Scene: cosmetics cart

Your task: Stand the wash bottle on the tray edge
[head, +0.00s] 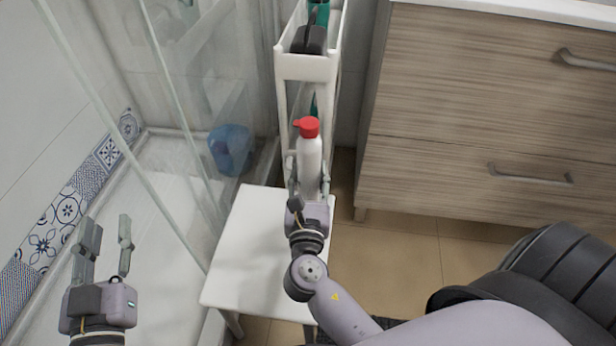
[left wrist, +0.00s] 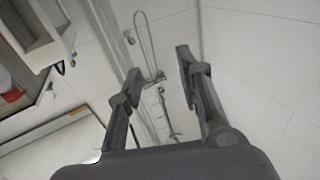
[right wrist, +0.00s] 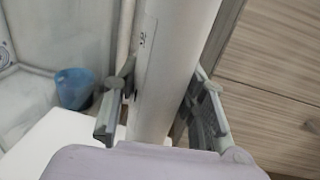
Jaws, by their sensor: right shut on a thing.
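The wash bottle (head: 309,160) is white with a red cap (head: 308,127). It is upright in the head view, in front of the narrow white cart. My right gripper (head: 308,178) is shut on it, one finger on each side. In the right wrist view the white bottle body (right wrist: 170,70) stands between the two fingers; its cap is out of frame. The cart's top tray (head: 306,68) is white, with its near wall just beyond the bottle. My left gripper (head: 109,235) is open and empty at the lower left, and it also shows open in the left wrist view (left wrist: 157,68).
Dark and green items (head: 310,38) stand in the top tray. A white stool (head: 250,235) is below the right arm. A glass shower screen (head: 180,110) is left, with a blue container (head: 230,148) behind it. A wooden drawer cabinet (head: 490,110) closes off the right.

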